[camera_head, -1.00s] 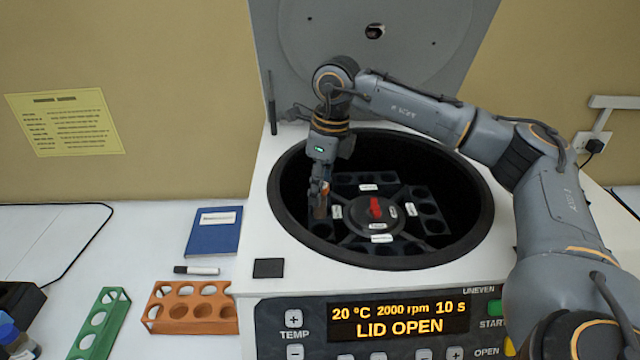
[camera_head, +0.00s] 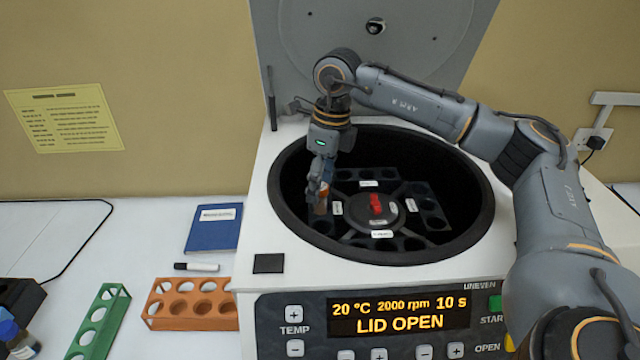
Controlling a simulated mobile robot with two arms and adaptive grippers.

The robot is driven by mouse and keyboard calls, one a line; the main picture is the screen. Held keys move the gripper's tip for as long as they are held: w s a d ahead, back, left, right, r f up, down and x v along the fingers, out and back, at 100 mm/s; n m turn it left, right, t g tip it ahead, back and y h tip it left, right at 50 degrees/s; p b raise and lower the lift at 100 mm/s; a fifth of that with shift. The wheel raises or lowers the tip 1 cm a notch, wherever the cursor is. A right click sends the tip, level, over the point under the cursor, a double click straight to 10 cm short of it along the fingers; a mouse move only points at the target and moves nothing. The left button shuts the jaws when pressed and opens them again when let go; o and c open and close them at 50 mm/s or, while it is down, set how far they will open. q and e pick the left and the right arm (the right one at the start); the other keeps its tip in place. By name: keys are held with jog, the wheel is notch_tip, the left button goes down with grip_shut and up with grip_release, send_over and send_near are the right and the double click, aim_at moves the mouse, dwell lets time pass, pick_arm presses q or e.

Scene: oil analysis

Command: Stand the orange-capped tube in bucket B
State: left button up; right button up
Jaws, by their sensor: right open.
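The orange-capped tube (camera_head: 321,206) stands roughly upright at the left side of the rotor, inside the open centrifuge (camera_head: 270,210). Its lower part is hidden in or behind the left bucket, and I cannot read that bucket's label. My right gripper (camera_head: 321,190) reaches down from above and its open fingers are around or right beside the tube's cap. The rotor has a red centre knob (camera_head: 376,204) and several dark buckets with white labels. My left gripper is not in view.
The centrifuge lid (camera_head: 430,50) stands raised behind the bowl; the panel reads LID OPEN. On the bench at left are an orange rack (camera_head: 231,310), a green rack (camera_head: 98,320), a blue notebook (camera_head: 213,230), a marker (camera_head: 197,267) and a blue-capped bottle (camera_head: 14,335).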

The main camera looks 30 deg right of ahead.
notch_tip(320, 180, up, 11)
jog(key=s+d, duration=0.1)
dwell(0.3)
